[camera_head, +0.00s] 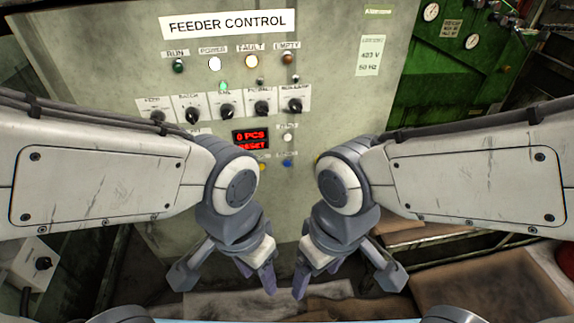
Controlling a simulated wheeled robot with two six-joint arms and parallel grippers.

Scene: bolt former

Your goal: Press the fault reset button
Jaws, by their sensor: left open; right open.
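The feeder control panel (330,100) faces me, with a row of lamps under its title. A red display (251,140) reads "0 PCS" and "RESET". Small buttons lie near it: a white one (288,138) and a blue one (287,163). I cannot read which is the fault reset button; my arms hide part of the lower panel. My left gripper (262,284) and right gripper (303,284) hang open and empty below the buttons, touching nothing visible.
A row of black knobs (227,110) crosses the panel above the display. A green machine with gauges (431,12) stands at the right. Brown cardboard (490,280) lies at the lower right. A grey box with a knob (36,262) is at the lower left.

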